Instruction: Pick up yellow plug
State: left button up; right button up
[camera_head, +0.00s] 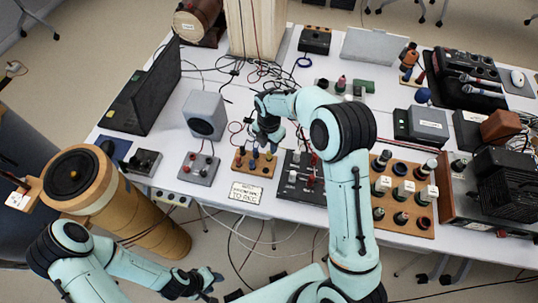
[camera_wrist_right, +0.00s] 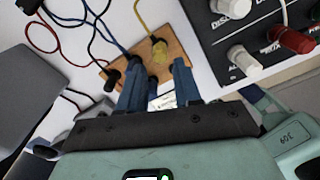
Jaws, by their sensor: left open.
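The yellow plug (camera_wrist_right: 158,48) stands upright in a small wooden board (camera_wrist_right: 176,52), with a yellow cable rising from it. A black plug (camera_wrist_right: 133,67) and blue-cabled plugs stand on the same board to its left. The board (camera_head: 262,172) shows in the head view at the table's front edge. My right gripper (camera_head: 266,137) is above and behind the board there. In the right wrist view its blue fingers (camera_wrist_right: 159,78) are apart and empty, with the yellow plug beyond the gap. My left gripper (camera_head: 207,283) is open and empty, low in front of the table.
A grey box with red plugs (camera_head: 199,169) stands left of the board. A black panel with white and red knobs (camera_head: 296,178) stands close on its right. A paper sign (camera_head: 246,194) is in front. Loose cables run behind, and a grey speaker (camera_head: 205,115) stands back left.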

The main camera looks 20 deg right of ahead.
aim_at(269, 153)
jog(key=shift+f, duration=2.8)
grip_shut()
